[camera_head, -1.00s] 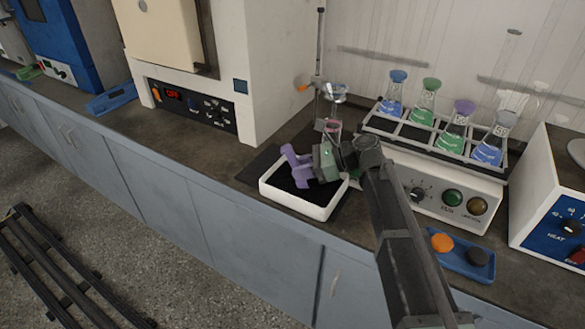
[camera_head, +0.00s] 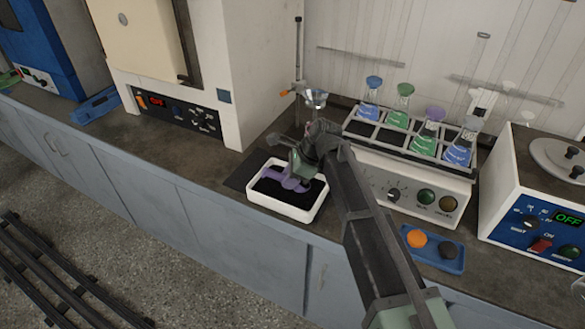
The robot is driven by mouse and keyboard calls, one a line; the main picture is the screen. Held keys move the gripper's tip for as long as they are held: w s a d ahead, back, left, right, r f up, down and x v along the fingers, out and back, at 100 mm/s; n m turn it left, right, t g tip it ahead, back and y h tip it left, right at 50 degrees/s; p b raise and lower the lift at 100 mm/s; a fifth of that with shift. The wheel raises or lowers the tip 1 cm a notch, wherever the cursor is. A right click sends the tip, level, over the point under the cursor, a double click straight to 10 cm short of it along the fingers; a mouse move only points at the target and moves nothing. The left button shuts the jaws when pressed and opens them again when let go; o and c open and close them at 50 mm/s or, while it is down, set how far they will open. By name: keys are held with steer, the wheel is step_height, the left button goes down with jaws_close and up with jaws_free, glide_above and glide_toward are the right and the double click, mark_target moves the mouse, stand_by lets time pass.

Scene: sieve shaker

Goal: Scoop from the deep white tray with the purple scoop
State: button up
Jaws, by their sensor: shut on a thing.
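The deep white tray (camera_head: 284,209) stands near the front edge of the bench with dark material inside. The purple scoop (camera_head: 284,180) lies low over the dark material, within the tray's walls. My gripper (camera_head: 297,178) is shut on the scoop from above, at the tray's right-hand back side. The fingertips and part of the scoop's handle are hidden by the gripper body. I cannot tell whether the scoop's bowl is in the material.
A shaker with several stoppered flasks (camera_head: 424,142) stands behind and right of the arm. A blue tray (camera_head: 446,262) with an orange and a dark cap lies to the right. A clamp stand (camera_head: 298,60) with a funnel is behind the white tray. A furnace (camera_head: 180,112) stands at left.

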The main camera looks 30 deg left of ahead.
mark_target(278, 173)
steer(key=shift+s+a+f+t+h, duration=0.15)
steer(key=shift+a+t+h, duration=0.1)
steer(key=shift+t+h, duration=0.2)
steer(key=shift+s+a+f+t+h, duration=0.1)
steer(key=shift+s+a+t+h, duration=0.1)
steer(key=shift+t+h, duration=0.25)
steer(key=shift+a+r+g+y+p, duration=0.15)
steer(key=shift+r+g+y+p, duration=0.25)
steer(key=shift+r+g+p, duration=0.25)
steer(key=shift+s+a+r, duration=0.15)
steer(key=shift+a+r, duration=0.05)
steer(key=shift+r, duration=0.25)
steer(key=shift+s+a+r+t+h+p, duration=0.2)
steer(key=shift+a+r+t+h+p, duration=0.15)
steer(key=shift+t+h+p, duration=0.6)
steer(key=shift+s+a+r+t+h+p, duration=0.1)
steer(key=shift+a+r+t+h+p, duration=0.15)
steer(key=shift+h+p, duration=0.4)
steer(key=shift+d+f, duration=0.1)
steer(key=shift+d, duration=0.05)
